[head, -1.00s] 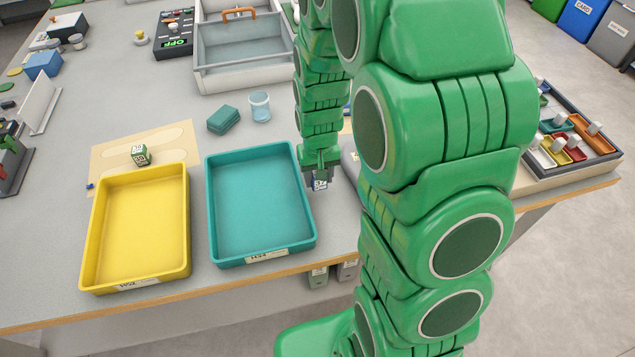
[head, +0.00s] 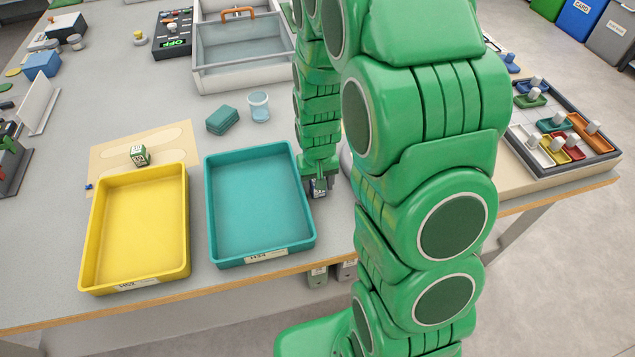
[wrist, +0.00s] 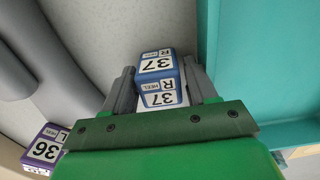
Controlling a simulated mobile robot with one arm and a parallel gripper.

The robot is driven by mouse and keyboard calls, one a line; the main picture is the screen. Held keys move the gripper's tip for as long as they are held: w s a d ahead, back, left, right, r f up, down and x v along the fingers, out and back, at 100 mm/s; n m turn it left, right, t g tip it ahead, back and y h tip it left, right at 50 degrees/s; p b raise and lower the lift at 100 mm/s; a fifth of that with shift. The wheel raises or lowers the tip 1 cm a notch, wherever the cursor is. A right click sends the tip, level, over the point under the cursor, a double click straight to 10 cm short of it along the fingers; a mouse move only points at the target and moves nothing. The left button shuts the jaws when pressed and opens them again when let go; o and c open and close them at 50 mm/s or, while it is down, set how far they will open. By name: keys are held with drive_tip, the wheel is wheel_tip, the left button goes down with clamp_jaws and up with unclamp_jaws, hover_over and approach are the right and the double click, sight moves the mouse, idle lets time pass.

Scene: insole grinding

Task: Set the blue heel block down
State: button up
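The blue heel block (wrist: 160,80), with white labels reading 37 R HEEL, sits between the two fingers of my gripper (wrist: 162,82) in the wrist view. The fingers lie close against both its sides, and I read them as shut on it. In the head view my gripper (head: 319,184) points down at the right side of the teal tray (head: 209,220), outside its wall, with the block (head: 319,189) small and partly covered. Whether the block's underside touches the grey bench cannot be told.
A purple block (wrist: 46,149) labelled 36 L lies left in the wrist view, near a grey rounded body. The yellow tray (head: 138,225) stands left of the teal one, with a green block (head: 139,155) behind it.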

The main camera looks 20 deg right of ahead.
wheel_tip(320, 180, up, 12)
drive_tip(key=s+r, duration=0.6)
drive_tip(key=s, duration=0.7)
drive_tip(key=s+r+g, duration=0.1)
drive_tip(key=s+r, duration=0.6)
drive_tip(key=s, duration=0.6)
drive_tip(key=shift+s+d+r+g, duration=0.2)
drive_tip(key=shift+s+d+g, duration=0.1)
drive_tip(key=shift+o, duration=1.4)
drive_tip(key=shift+s+r, duration=0.1)
drive_tip(key=shift+s, duration=0.35)
